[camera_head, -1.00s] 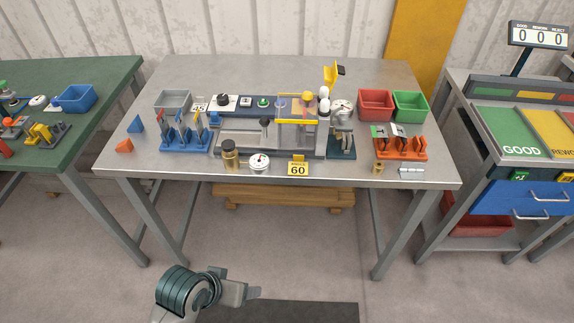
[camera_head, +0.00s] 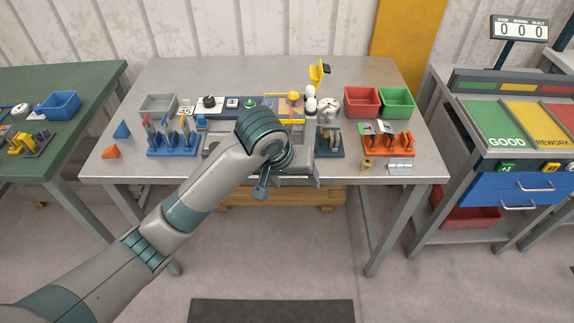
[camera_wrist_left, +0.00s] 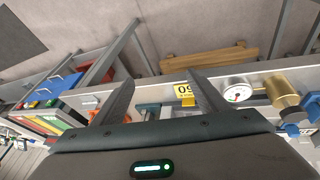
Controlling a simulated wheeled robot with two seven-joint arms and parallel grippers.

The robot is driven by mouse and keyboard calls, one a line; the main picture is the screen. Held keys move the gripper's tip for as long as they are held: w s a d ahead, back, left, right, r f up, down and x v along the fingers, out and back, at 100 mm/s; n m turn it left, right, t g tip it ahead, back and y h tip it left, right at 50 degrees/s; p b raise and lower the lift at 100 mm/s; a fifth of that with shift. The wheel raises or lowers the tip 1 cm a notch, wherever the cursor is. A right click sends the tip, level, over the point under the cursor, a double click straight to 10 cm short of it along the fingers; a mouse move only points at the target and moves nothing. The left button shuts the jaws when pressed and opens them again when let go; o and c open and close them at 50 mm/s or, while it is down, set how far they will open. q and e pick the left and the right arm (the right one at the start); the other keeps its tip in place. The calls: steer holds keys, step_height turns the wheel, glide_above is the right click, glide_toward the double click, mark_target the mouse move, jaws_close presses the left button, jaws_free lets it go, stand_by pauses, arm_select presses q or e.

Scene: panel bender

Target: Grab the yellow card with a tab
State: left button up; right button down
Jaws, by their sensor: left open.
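The yellow card (camera_wrist_left: 186,91) with its tab shows upside down in the left wrist view, marked 60, at the front of the table. In that view it lies just beside the inner side of the right-hand finger of my left gripper (camera_wrist_left: 160,82). The fingers are apart with nothing held between them. I cannot tell how far the card is from the fingers in depth. In the head view my left arm and gripper (camera_head: 290,178) cover the card at the table's front edge. My right gripper is not in view.
A dial gauge (camera_wrist_left: 237,90) and a brass cylinder (camera_wrist_left: 282,90) stand close beside the card. In the head view, a blue rack (camera_head: 172,150) stands left of my arm and an orange rack (camera_head: 388,145) right.

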arm_select(q)
steer(key=w+a+r+n+y, duration=0.1)
steer(key=w+r+y, duration=0.1)
steer(key=w+r, duration=0.4)
step_height(320, 180, up, 4)
steer(key=shift+r+n+t+y, duration=0.2)
steer(key=shift+n+t+y, duration=0.2)
steer(key=shift+w+a, duration=0.1)
steer(key=p+x, duration=0.2)
steer(key=x, duration=0.9)
steer(key=shift+w+f+p, duration=0.15)
steer(key=shift+p, duration=0.15)
steer(key=shift+w+f, duration=0.15)
steer(key=shift+f, duration=0.25)
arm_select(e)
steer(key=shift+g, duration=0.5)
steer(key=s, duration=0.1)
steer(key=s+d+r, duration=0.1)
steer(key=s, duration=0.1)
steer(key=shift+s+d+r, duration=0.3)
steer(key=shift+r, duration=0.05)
